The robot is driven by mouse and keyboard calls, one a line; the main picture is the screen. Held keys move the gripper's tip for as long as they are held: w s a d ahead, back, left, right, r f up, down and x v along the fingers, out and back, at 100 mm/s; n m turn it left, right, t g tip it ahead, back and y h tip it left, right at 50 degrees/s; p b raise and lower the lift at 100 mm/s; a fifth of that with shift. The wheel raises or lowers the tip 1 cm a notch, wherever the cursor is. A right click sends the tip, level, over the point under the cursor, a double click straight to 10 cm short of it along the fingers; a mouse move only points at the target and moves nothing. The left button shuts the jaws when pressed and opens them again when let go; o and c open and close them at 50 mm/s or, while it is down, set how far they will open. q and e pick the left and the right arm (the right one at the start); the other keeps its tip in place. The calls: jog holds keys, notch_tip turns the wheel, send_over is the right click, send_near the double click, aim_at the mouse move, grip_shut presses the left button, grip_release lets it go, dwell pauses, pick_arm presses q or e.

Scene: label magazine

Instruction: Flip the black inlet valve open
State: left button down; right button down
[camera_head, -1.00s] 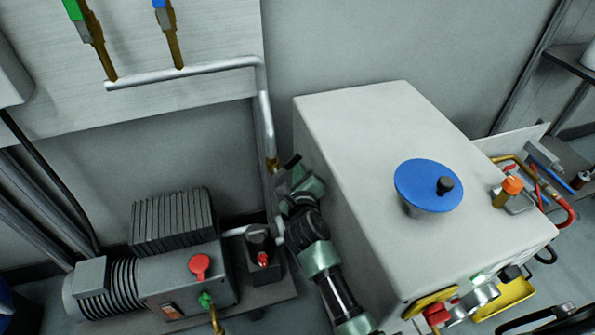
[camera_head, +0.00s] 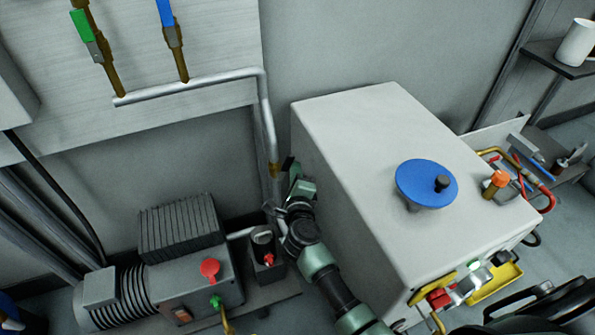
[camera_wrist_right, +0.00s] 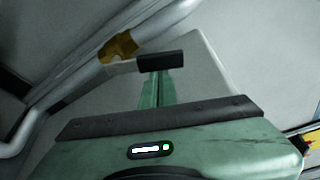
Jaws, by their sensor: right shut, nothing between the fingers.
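The black inlet valve handle (camera_wrist_right: 160,62) shows in the wrist view as a short black grip on a lever. The lever joins a brass valve body (camera_wrist_right: 120,47) on the grey pipe. In the head view the brass body (camera_head: 274,170) sits at the lower end of the vertical pipe, and the dark handle (camera_head: 288,164) is beside it, partly hidden. My right gripper (camera_wrist_right: 156,86) is shut and empty, its green fingers pointing at the handle. The fingertips are very close to the handle; I cannot tell whether they touch. The right gripper also shows in the head view (camera_head: 297,186). My left gripper is not in view.
A large grey box (camera_head: 375,150) with a blue knob (camera_head: 420,180) stands right beside my right arm. A pump (camera_head: 170,275) with a red knob (camera_head: 210,267) is at the lower left. The pipe (camera_head: 266,110) runs up the wall; green and blue valve handles are at the upper left.

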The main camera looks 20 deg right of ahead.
jog(key=shift+a+r+n+t, duration=0.35)
jog(key=shift+a+n, duration=0.25)
jog(key=shift+n, duration=0.5)
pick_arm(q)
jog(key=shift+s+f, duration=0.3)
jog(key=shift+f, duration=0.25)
pick_arm(e)
jog(key=shift+a+r+n+t+h, duration=0.25)
jog(key=shift+a+n, duration=0.2)
jog(key=shift+n, duration=0.55)
jog(key=shift+a, duration=0.1)
